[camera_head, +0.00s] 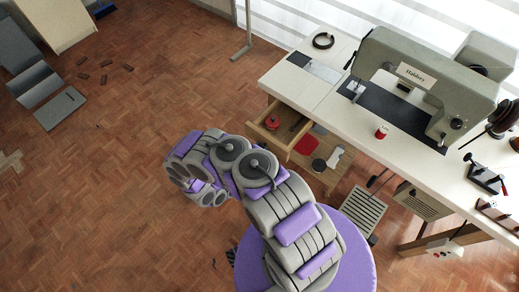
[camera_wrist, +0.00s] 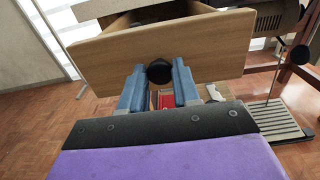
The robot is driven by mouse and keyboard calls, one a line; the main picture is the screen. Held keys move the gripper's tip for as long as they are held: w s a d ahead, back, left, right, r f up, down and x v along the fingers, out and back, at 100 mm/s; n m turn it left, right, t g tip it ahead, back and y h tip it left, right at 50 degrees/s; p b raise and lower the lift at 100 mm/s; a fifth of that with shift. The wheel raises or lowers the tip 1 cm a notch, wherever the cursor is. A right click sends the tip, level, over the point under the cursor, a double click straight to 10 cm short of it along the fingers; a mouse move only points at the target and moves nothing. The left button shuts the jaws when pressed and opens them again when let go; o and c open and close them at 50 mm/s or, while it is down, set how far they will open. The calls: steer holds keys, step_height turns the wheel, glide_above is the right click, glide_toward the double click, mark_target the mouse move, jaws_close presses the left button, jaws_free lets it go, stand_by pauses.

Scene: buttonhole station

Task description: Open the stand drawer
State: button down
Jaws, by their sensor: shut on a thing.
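The stand drawer (camera_head: 264,134) is a wooden drawer under the left end of the white sewing table. It stands pulled out, and its inside with a red round item (camera_head: 272,122) and a dark item shows in the head view. In the wrist view its wooden front (camera_wrist: 210,45) fills the upper middle, with a round black knob (camera_wrist: 159,72) near the centre. My gripper (camera_wrist: 159,80) has its blue fingers shut on the knob from both sides. In the head view my arm hides the gripper's fingers and the knob.
The sewing machine (camera_head: 420,85) stands on the white table (camera_head: 325,98). A lower shelf (camera_head: 318,172) holds a red item and a spool. A slatted pedal (camera_head: 362,212) lies on the floor to the right.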

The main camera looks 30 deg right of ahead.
steer(key=shift+a, duration=0.15)
steer(key=c, duration=1.1)
jaws_free()
steer(key=shift+a, duration=0.25)
steer(key=shift+o, duration=1.4)
steer(key=shift+d, duration=0.1)
steer(key=p+v, duration=0.3)
steer(key=v, duration=1.4)
